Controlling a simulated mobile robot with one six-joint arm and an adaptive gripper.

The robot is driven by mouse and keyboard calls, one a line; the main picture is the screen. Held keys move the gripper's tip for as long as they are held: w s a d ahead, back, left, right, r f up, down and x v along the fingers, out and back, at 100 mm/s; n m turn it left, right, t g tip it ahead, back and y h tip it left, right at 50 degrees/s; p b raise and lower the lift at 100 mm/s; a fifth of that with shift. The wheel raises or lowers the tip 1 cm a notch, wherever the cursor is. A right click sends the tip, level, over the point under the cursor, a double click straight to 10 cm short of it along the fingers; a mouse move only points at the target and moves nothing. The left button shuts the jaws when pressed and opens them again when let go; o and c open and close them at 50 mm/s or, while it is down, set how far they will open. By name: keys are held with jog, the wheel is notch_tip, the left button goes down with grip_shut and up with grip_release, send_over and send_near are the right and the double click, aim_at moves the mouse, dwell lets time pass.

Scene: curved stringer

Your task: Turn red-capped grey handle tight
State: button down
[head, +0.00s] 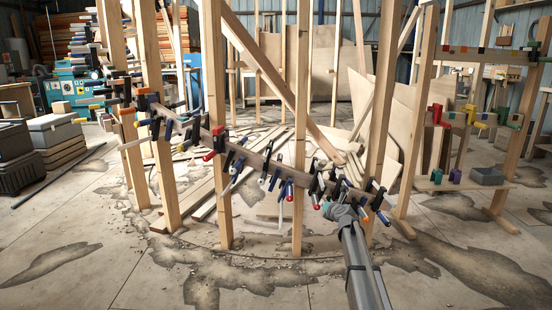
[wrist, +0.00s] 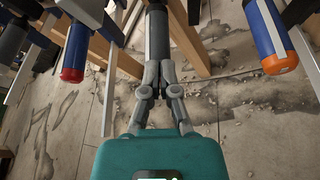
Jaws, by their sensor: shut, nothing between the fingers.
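In the wrist view my gripper (wrist: 160,68) is shut, its two fingers close together and empty. A dark grey handle (wrist: 157,32) hangs straight beyond the fingertips, in line with them. Its near end is hidden by the fingers, so I cannot see a red cap on it or tell whether they touch. In the head view my gripper (head: 331,207) is at the right part of the clamp row, beside small red-ended handles. The grey handle cannot be told apart there.
A blue handle with a red cap (wrist: 74,52) is left of my gripper, and a blue one with an orange cap (wrist: 272,42) is right. Many clamps line the curved wooden stringer (head: 255,160), between upright posts (head: 216,110).

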jog(key=s, duration=0.4)
jog(key=s+f+b, duration=0.1)
jog(key=shift+s+d, duration=0.1)
jog(key=shift+s, duration=0.3)
dwell(0.4)
